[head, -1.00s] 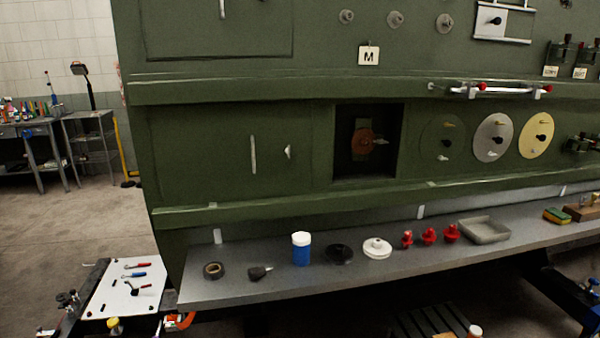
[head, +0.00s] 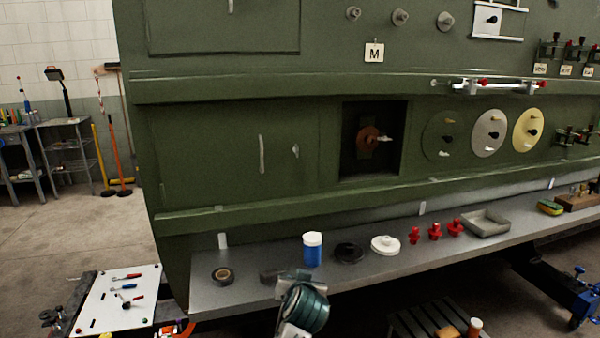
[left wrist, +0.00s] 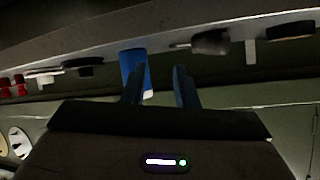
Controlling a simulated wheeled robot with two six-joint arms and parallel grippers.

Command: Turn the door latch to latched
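The green door panel (head: 225,165) is on the left of the fuselage's lower band and lies flush. It carries a pale upright handle (head: 262,154). To the handle's right is a small pale latch (head: 295,150); it is too small to tell which way it points. My left gripper (head: 287,275) has come in at the bottom of the head view, in front of the shelf and well below the latch. In the left wrist view its two fingers (left wrist: 159,88) are apart with nothing held between them. My right gripper is out of view.
The grey shelf (head: 245,288) below the door holds a tape roll (head: 222,275), a blue jar (head: 312,250), a black disc (head: 348,252), a white disc (head: 385,245) and red knobs (head: 435,231). Right of the door is an open recess (head: 391,150). Space before the door is clear.

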